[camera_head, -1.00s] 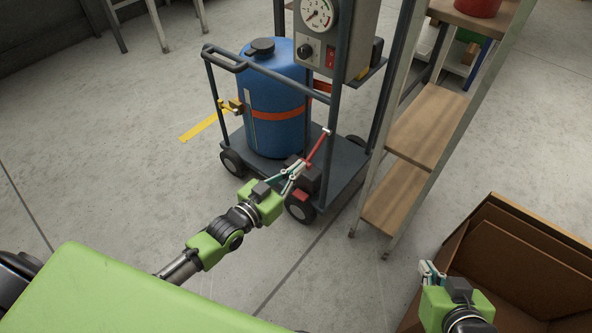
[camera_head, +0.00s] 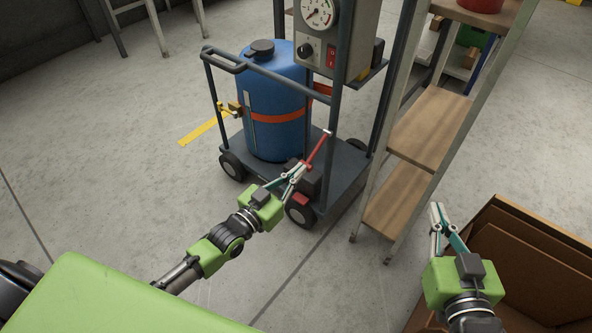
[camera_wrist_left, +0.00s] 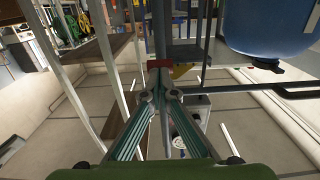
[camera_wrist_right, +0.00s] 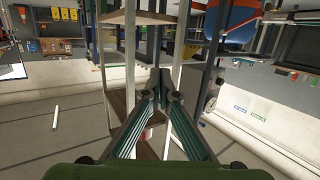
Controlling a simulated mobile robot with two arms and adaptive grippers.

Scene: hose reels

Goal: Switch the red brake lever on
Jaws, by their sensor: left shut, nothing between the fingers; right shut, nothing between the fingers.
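The red brake lever (camera_head: 318,148) slants up from a dark block at the near edge of the cart (camera_head: 346,158), with a pale tip at its upper end. My left gripper (camera_head: 300,168) is shut and empty, its fingertips at the lower part of the lever; I cannot tell whether they touch it. In the left wrist view, a red piece (camera_wrist_left: 160,64) shows just beyond the shut fingertips (camera_wrist_left: 160,90). My right gripper (camera_head: 437,208) is shut and empty, held over the floor near the cardboard box. It also shows in the right wrist view (camera_wrist_right: 160,88).
The cart carries a blue tank (camera_head: 275,110) and a grey control box (camera_head: 338,38) with a gauge. A shelf rack (camera_head: 428,135) stands right of the cart. An open cardboard box (camera_head: 530,250) is at the lower right.

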